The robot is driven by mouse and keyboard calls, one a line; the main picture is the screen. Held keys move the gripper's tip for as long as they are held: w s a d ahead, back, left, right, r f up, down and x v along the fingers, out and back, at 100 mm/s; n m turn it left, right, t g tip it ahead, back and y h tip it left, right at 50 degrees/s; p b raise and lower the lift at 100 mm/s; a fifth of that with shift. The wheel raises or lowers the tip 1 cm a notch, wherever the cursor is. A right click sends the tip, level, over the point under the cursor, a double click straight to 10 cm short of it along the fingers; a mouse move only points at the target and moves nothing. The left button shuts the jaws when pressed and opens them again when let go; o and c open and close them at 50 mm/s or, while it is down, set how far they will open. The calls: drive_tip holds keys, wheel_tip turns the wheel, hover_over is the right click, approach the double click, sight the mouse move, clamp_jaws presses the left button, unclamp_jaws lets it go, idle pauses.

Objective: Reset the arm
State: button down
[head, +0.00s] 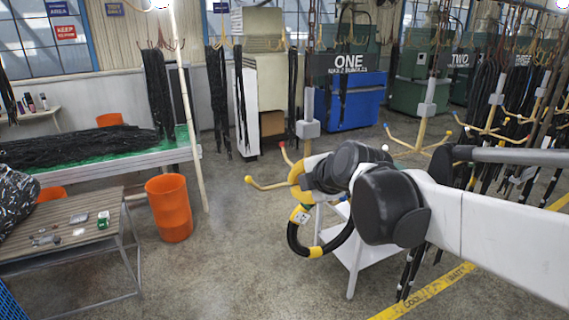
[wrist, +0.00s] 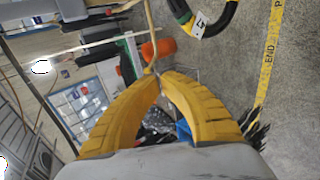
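My arm reaches in from the right in the head view, with my gripper (head: 298,180) at its end, partly hidden by my wrist. In the wrist view, the yellow fingers of my gripper (wrist: 160,79) curve together and their tips meet or nearly meet. No hose shows between them. A yellow hook of a hanging rack (head: 265,185) shows just left of my gripper; a thin yellow rod (wrist: 150,38) runs close to the tips. A black hose with yellow bands (head: 325,249) and a white tag hangs below my gripper. It also shows in the wrist view (wrist: 222,18), apart from the fingers.
An orange bin (head: 168,208) stands on the floor at left. A workbench (head: 70,225) and a green-topped table with black hoses (head: 172,153) are at left. A white cart (head: 365,252) is below my arm. More racks (head: 495,130) with black hoses fill the right.

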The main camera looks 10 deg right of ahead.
drive_tip(key=shift+s+d, duration=0.25)
drive_tip(key=shift+s, duration=0.5)
drive_tip(key=s+d+f+m+g+h+b, duration=0.1)
drive_tip(key=s+f+m+b, duration=0.6)
drive_tip(key=f+b, duration=0.7)
drive_tip(key=s+d+f+m+g+h+b, duration=0.1)
drive_tip(key=s+d+f+m+b, duration=0.3)
drive_tip(key=f+b, duration=0.9)
drive_tip(key=s+d+f+m+g+h+b, duration=0.1)
drive_tip(key=s+f+m+b, duration=0.9)
drive_tip(key=f, duration=1.6)
drive_tip(key=s+d+b, duration=0.1)
drive_tip(key=s+b, duration=0.1)
drive_tip(key=b, duration=0.2)
drive_tip(key=shift+d+m+b, duration=0.15)
drive_tip(key=shift+m+b, duration=0.15)
drive_tip(key=shift+b, duration=0.05)
